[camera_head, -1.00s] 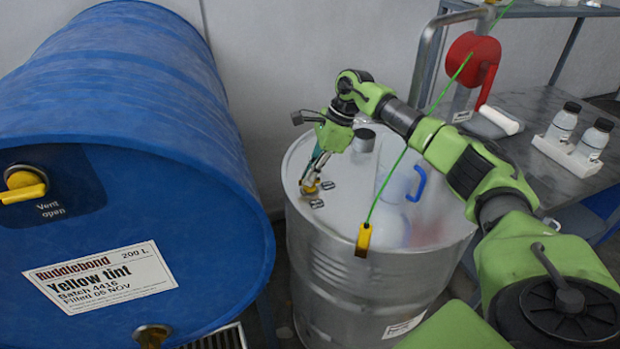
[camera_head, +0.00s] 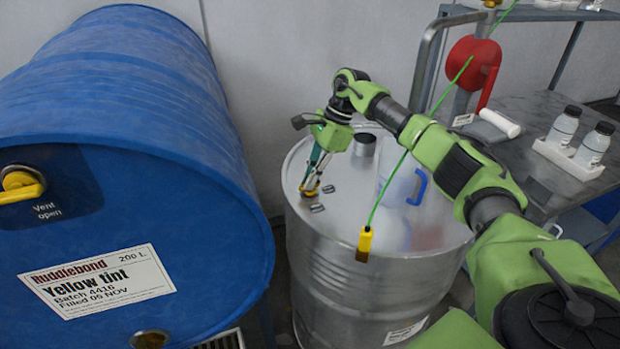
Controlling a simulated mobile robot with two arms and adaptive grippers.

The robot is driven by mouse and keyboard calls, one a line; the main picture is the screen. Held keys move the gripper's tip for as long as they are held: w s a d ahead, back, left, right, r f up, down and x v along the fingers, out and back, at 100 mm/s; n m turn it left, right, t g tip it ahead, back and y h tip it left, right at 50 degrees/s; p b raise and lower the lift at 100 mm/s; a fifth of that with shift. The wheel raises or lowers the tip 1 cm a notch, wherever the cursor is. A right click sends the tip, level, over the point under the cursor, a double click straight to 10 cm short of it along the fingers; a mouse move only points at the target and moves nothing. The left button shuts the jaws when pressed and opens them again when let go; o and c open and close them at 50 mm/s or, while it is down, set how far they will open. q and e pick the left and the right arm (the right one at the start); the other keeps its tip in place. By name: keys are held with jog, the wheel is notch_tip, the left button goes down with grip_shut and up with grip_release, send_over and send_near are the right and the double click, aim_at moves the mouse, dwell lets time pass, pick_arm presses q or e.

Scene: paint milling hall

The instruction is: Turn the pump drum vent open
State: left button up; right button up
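A silver steel drum (camera_head: 335,265) stands in the middle of the view. My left gripper is not in view.
A blue drum (camera_head: 130,90) lies on its side at left, with a yellow vent handle (camera_head: 20,186) marked "Vent open". A clear jug with a blue handle (camera_head: 417,187) stands on the lid. Bottles (camera_head: 563,126) stand on the bench at right.

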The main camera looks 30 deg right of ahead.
jog(key=o, duration=0.3)
jog(key=shift+o, duration=0.2)
jog(key=shift+r, duration=0.1)
jog(key=v, duration=1.2)
